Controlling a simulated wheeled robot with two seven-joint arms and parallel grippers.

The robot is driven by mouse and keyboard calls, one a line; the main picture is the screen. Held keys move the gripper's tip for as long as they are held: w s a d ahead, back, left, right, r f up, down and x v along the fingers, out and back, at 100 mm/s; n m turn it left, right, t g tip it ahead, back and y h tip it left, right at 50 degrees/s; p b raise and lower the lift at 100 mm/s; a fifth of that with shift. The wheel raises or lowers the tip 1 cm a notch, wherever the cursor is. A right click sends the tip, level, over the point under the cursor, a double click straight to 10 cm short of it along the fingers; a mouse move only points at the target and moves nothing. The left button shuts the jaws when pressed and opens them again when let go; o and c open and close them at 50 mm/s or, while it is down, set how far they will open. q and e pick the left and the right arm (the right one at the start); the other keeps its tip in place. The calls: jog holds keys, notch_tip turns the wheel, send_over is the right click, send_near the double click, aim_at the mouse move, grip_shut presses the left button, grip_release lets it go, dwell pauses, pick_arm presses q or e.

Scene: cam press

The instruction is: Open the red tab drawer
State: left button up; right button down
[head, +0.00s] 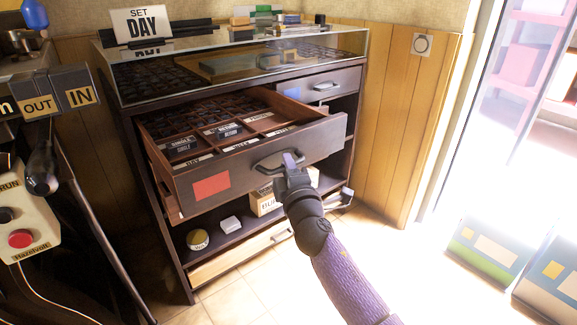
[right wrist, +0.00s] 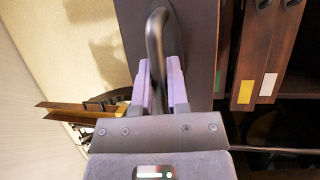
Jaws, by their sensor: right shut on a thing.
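The red tab drawer (head: 245,172) is a dark wooden drawer with a red patch (head: 211,186) on the left of its front. It stands pulled out of the cabinet, and its compartments with dark type pieces and white labels show from above. My right gripper (head: 291,162) is shut on the drawer's dark curved handle (head: 268,160). In the right wrist view the handle bar (right wrist: 155,35) runs between the two purple fingers of the gripper (right wrist: 160,82). The red patch is not visible there. My left gripper is not in view.
The cabinet has a glass top case (head: 240,62), another closed drawer (head: 318,88) at upper right, and a lower shelf with a round tin (head: 198,239) and a box. A control box with a red button (head: 20,239) stands at left. Tiled floor (head: 275,285) in front is clear.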

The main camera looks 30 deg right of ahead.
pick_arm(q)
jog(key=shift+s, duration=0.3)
pick_arm(e)
jog(key=shift+s, duration=0.15)
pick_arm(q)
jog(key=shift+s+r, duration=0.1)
pick_arm(e)
jog(key=c, duration=0.6)
grip_release()
pick_arm(q)
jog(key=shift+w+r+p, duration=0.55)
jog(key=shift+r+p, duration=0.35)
jog(key=shift+p, duration=0.2)
pick_arm(e)
jog(key=v, duration=1)
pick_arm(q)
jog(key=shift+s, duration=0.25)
